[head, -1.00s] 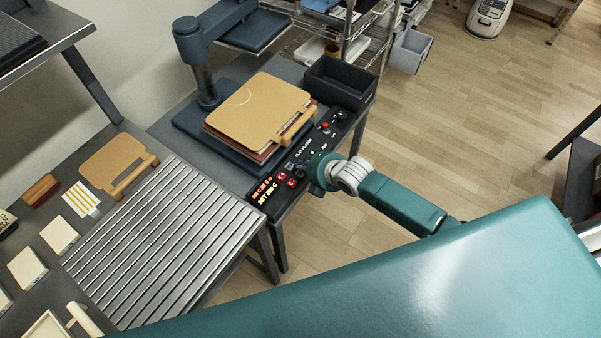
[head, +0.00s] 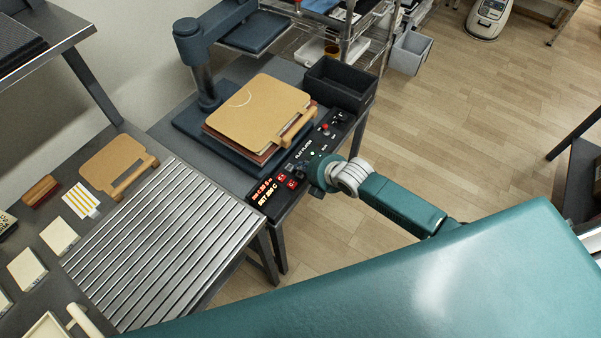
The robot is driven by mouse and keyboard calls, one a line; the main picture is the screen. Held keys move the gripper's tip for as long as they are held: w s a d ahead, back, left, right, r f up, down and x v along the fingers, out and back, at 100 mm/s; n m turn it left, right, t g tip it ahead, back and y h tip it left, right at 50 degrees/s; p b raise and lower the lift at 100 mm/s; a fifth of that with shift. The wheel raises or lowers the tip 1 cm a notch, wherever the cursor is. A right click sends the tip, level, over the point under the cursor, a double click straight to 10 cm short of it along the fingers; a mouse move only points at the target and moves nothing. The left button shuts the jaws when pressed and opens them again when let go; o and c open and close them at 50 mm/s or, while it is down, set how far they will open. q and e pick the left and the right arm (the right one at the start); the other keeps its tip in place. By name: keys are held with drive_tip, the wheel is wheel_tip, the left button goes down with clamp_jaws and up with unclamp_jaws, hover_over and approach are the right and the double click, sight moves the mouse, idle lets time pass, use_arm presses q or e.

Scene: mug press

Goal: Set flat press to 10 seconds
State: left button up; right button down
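The flat press stands on the dark table in the middle of the head view, with a dark blue base (head: 185,117) and a blue post and swing arm (head: 203,70). Its black control panel (head: 328,139) runs along the table's front edge. The lit display (head: 264,192) shows orange and yellow characters too small to read surely. Red buttons (head: 286,180) sit beside it. My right gripper (head: 304,178) is at the panel, just right of the red buttons; its fingers are small and partly hidden by its own wrist, and contact cannot be told. My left gripper is not in view.
A tan board stack (head: 262,108) lies on the press base. A black bin (head: 340,84) stands behind the panel. A ribbed metal rack (head: 165,245), a clipboard-like board (head: 113,163) and pale blocks (head: 60,236) lie at left.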

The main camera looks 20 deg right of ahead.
sight(302, 175)
drive_tip(key=shift+f, duration=0.4)
drive_tip(key=shift+f+b, duration=0.5)
drive_tip(key=shift+b, duration=0.1)
idle(0.6)
drive_tip(key=shift+r, duration=0.1)
drive_tip(key=shift+r+p, duration=0.75)
drive_tip(key=shift+p, duration=0.15)
wheel_tip(302, 175, up, 5)
drive_tip(key=p, duration=0.4)
drive_tip(key=shift+r+p, duration=0.1)
drive_tip(key=shift+p, duration=0.3)
idle(1.4)
